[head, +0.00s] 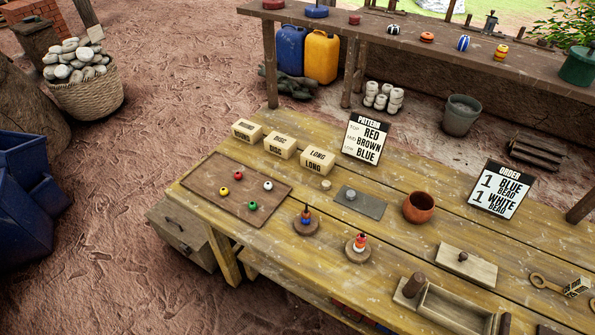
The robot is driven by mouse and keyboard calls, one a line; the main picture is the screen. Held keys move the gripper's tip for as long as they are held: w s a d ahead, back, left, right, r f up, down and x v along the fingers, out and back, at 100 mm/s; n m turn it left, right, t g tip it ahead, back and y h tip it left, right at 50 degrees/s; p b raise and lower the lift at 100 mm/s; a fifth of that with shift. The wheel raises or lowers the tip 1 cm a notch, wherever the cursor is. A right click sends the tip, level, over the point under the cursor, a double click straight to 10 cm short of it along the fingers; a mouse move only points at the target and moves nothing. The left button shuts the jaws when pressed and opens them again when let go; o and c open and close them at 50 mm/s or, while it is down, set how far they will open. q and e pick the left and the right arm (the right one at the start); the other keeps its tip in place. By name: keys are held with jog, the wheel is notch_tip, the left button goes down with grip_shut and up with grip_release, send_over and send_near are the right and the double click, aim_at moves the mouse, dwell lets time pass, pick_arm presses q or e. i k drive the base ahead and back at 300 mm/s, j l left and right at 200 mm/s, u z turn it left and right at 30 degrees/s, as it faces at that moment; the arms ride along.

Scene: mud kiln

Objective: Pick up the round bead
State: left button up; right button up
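Several small beads lie on a brown board (214,183) at the left of the wooden table: a yellow bead (238,175), a red bead (224,191), a white bead with a dark centre (268,185) and a green bead (252,206). They look roundish, but they are too small to tell exact shapes. Three light blocks stand behind the board: one with blurred lettering (247,131), one reading DISC (280,146) and one reading LONG (313,160). Neither of my grippers is in view.
Two round stands (306,226) (357,250) hold upright stacks of coloured pieces. A clay bowl (419,208), a grey plate (361,202), a pattern sign (366,140), an order sign (500,190) and an open wooden box (452,309) occupy the table. A shelf (390,46) behind holds larger striped beads.

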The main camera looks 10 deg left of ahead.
aim_at(238, 175)
jog(key=j+z, duration=0.6)
jog(key=z, duration=0.2)
jog(key=j+z, duration=0.4)
jog(key=k+j+z, duration=0.1)
jog(key=z, duration=0.3)
jog(key=k+j+z, duration=0.15)
jog(key=j+z, duration=0.25)
